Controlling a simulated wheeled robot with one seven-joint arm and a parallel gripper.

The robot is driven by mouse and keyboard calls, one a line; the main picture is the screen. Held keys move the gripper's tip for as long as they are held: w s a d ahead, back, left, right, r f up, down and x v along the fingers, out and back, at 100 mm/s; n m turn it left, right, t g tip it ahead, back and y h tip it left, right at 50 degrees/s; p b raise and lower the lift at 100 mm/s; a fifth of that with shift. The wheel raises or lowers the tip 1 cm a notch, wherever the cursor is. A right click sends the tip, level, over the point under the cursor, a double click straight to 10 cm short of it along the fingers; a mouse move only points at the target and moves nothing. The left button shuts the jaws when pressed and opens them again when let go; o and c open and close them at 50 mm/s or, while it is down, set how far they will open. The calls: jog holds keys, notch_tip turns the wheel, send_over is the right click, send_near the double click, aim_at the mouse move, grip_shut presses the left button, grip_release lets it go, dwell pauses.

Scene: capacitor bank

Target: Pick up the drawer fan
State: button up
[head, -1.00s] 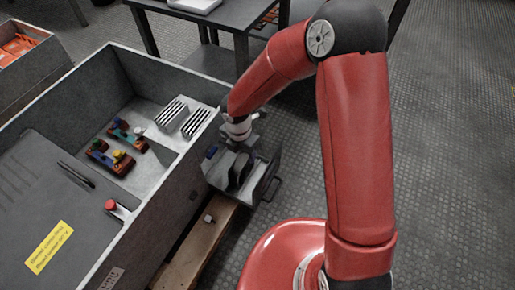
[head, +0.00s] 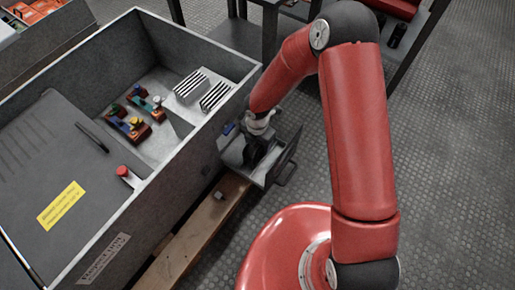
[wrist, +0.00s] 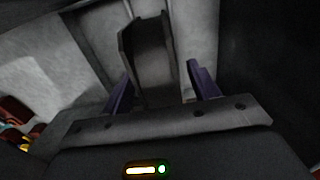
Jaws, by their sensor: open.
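The drawer fan (head: 262,153) is a dark, upright, slab-like thing in a small open grey drawer (head: 284,165) on the right side of the large grey cabinet. In the wrist view the dark fan (wrist: 150,62) stands between and beyond the fingers. My gripper (wrist: 162,84) is open, with one purple finger on each side of the fan's near end; I cannot tell whether either touches it. In the head view my arm reaches down into the drawer and hides part of the fan. A small blue part (head: 228,128) sits by the drawer's left edge.
The cabinet (head: 190,163) is open-topped, with striped blocks (head: 200,90) and coloured connectors (head: 138,117) inside, and a red button (head: 123,171) near its right wall. A wooden plank (head: 205,222) lies below the drawer. Dark tables stand behind; the floor at right is clear.

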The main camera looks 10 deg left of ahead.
jog(key=c, duration=1.3)
jog(key=shift+o, duration=0.2)
jog(key=shift+r, duration=0.1)
